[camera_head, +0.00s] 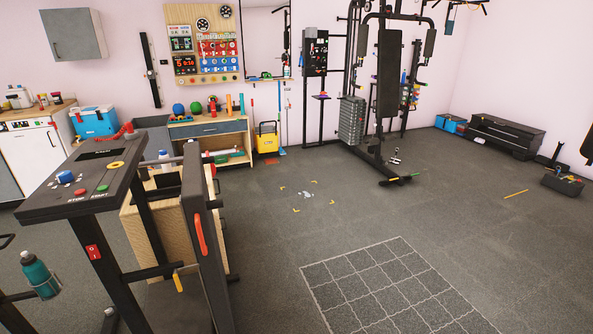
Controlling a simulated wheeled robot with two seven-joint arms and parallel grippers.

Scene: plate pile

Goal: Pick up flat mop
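Several thin, long-handled cleaning tools stand against the back wall beside a yellow bucket (266,143). One has a light blue pole (280,115) and a small flat blue piece at its foot (282,152), which may be the flat mop. It is too small and far to tell for certain. Neither of my grippers shows in the head view.
A dark treadmill-like machine with a console (100,185) fills the left foreground. A wooden bench (208,130) stands behind it. A tall gym machine (352,120) stands right of the bucket. The middle floor is mostly open, with small scattered bits (306,195) and a white grid marking (395,285).

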